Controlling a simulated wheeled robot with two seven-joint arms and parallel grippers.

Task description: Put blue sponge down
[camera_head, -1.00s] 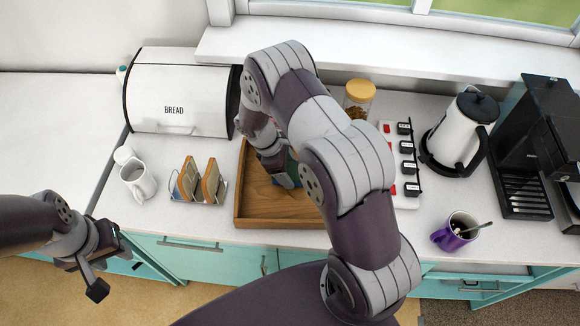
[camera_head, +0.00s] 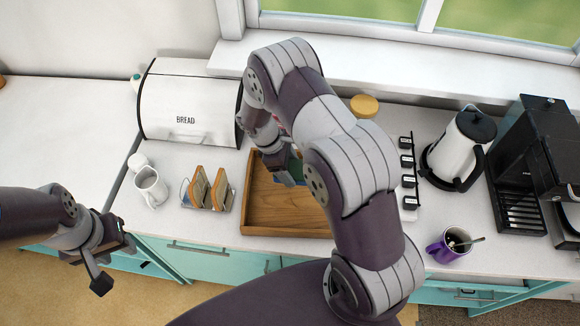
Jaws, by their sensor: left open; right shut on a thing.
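A wooden tray (camera_head: 262,212) lies on the white counter in the middle of the head view. My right gripper (camera_head: 284,172) is over the back part of the tray, pointing down. It is shut on the blue sponge (camera_head: 297,172), of which only a small blue-green part shows beside the fingers. My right arm hides the rest of the sponge and the tray's right side. I cannot tell whether the sponge touches the tray floor. My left gripper (camera_head: 116,264) is open and empty, in front of the counter's edge at the lower left.
A bread bin (camera_head: 186,105), a white jug (camera_head: 150,188) and a toast rack (camera_head: 207,190) stand left of the tray. A jar (camera_head: 364,106), kettle (camera_head: 452,150), coffee machine (camera_head: 535,160) and purple mug (camera_head: 449,248) stand right. The far-left counter is clear.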

